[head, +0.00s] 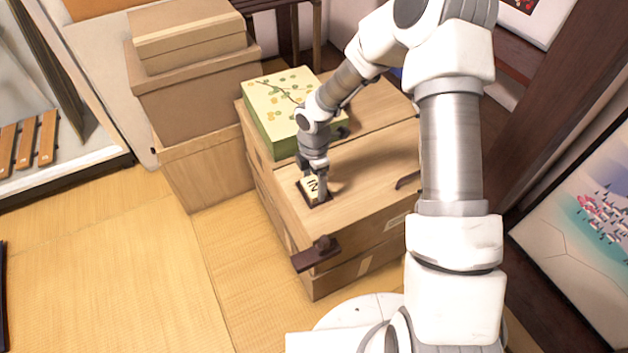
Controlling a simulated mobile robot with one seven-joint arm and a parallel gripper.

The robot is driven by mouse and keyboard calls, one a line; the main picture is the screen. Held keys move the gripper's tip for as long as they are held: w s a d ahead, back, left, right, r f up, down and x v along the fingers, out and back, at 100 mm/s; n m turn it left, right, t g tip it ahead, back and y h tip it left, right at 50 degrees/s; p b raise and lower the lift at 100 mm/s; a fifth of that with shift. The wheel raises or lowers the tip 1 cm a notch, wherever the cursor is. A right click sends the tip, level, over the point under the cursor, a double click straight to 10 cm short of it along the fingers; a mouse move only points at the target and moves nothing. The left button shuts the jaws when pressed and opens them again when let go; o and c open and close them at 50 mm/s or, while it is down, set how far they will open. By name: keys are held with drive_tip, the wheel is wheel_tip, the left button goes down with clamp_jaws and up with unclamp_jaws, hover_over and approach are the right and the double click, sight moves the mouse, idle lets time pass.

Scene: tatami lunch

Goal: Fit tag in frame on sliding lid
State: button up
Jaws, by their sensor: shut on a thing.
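A small pale tag (311,185) with dark lettering is at the tip of my gripper (317,182), which is shut on it. The tag is at a dark frame (326,201) on top of a light wooden box. The frame's dark edge shows around the tag's lower side. I cannot tell whether the tag lies flat inside the frame or sits just above it. The wooden lid (365,188) is the box's flat top, with a dark curved handle (408,180) at its right. My gripper fingers hide part of the tag and frame.
A green patterned box (270,140) stands just behind the gripper. A dark wooden piece (316,254) juts from the box's front corner. Stacked brown boxes (195,95) stand at the back left. The tatami floor (100,260) at left is clear.

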drive_tip(key=shift+f, duration=0.3)
drive_tip(key=o, duration=1.2)
